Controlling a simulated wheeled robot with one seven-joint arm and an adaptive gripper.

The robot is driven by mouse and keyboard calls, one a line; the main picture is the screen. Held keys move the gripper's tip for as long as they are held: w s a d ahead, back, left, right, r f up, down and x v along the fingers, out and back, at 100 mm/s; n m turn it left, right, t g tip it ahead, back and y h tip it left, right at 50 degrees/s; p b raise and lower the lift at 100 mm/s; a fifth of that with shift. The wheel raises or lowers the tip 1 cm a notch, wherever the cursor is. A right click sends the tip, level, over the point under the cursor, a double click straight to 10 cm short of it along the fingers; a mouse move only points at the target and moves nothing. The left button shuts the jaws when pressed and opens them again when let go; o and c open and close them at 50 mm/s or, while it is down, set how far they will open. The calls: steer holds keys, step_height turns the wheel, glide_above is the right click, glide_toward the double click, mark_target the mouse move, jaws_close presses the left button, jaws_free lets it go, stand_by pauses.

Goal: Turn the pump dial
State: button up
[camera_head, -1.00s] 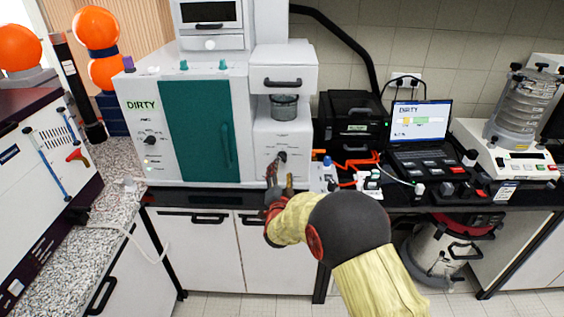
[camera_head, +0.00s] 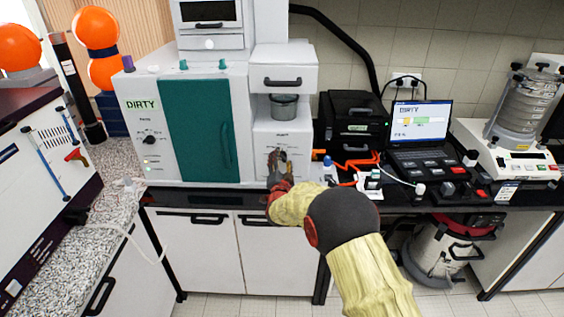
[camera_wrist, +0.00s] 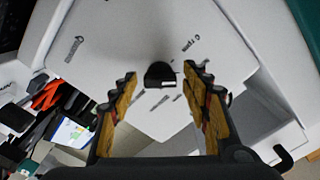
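The pump dial (camera_wrist: 159,76) is a dark round knob with a pale mark on a white front panel. In the wrist view it lies between my fingertips, with a gap on each side. My gripper (camera_wrist: 160,84) is open and empty, and its yellow-padded fingers point at the panel. In the head view my gripper (camera_head: 279,163) is in front of the lower panel of the white machine's right column (camera_head: 294,133) and covers the dial. How far the fingertips are from the panel is unclear.
Left of the column is a teal door (camera_head: 195,130) on the white machine, marked DIRTY. To the right are a black case (camera_head: 352,122), a laptop (camera_head: 420,120) and a sieve shaker (camera_head: 520,125). Small items and cables crowd the dark counter right of my gripper.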

steer(key=c, duration=1)
steer(key=shift+n, duration=0.3)
steer(key=n+b, duration=0.1)
steer(key=n, duration=0.3)
steer(key=shift+n, duration=2.2)
steer(key=o, duration=1)
steer(key=shift+o, duration=0.8)
